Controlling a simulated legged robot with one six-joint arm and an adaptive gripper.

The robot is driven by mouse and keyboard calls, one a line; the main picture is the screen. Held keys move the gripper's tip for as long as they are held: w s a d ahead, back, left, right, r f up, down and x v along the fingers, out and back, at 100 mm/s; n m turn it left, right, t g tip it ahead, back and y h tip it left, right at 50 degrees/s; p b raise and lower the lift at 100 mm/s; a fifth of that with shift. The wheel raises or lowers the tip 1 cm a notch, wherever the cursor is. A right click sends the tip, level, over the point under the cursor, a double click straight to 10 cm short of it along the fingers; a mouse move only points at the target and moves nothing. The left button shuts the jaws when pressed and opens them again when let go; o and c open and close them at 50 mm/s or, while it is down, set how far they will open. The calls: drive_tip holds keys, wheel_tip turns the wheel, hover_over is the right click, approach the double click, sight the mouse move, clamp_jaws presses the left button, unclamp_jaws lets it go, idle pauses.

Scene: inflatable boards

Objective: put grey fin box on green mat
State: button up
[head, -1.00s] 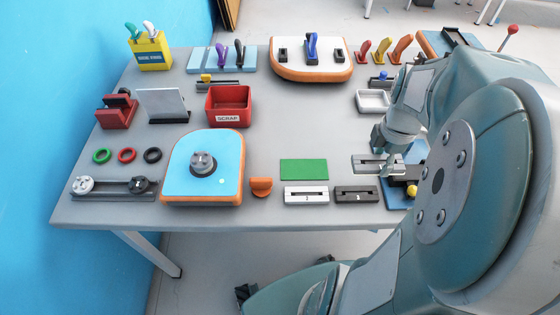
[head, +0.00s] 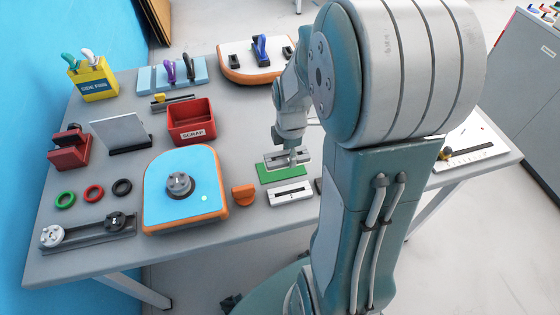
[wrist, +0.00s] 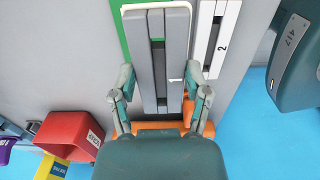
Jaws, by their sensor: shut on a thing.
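My gripper (head: 288,160) is shut on the grey fin box (wrist: 142,60), a long grey block with a dark slot. In the wrist view, my gripper (wrist: 160,78) has one finger on each side of the box. In the head view, the grey fin box (head: 275,160) is over the far part of the green mat (head: 281,176). The mat's near part stays visible, and a green strip (wrist: 119,30) shows beside the box in the wrist view. I cannot tell whether the box touches the mat.
A white slotted box (head: 290,194) lies just in front of the mat, with an orange piece (head: 243,195) to its left. The blue-topped board (head: 160,207) and red scrap bin (head: 192,124) stand further left.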

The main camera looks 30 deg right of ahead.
sight(285, 156)
drive_tip(key=shift+w+a+f, duration=0.25)
drive_tip(key=shift+w+f, duration=0.55)
drive_tip(key=shift+f, duration=0.3)
drive_tip(key=shift+w+d+f, duration=0.15)
drive_tip(key=shift+f, duration=0.15)
wheel_tip(285, 156, down, 3)
drive_tip(key=shift+w+d+f, duration=0.1)
drive_tip(key=shift+w+d, duration=0.05)
drive_tip(key=shift+a+f, duration=0.15)
drive_tip(key=shift+a, duration=0.3)
drive_tip(key=o, duration=1)
drive_tip(key=shift+d, duration=0.1)
drive_tip(key=shift+o, duration=1.3)
drive_tip(key=shift+d, duration=0.2)
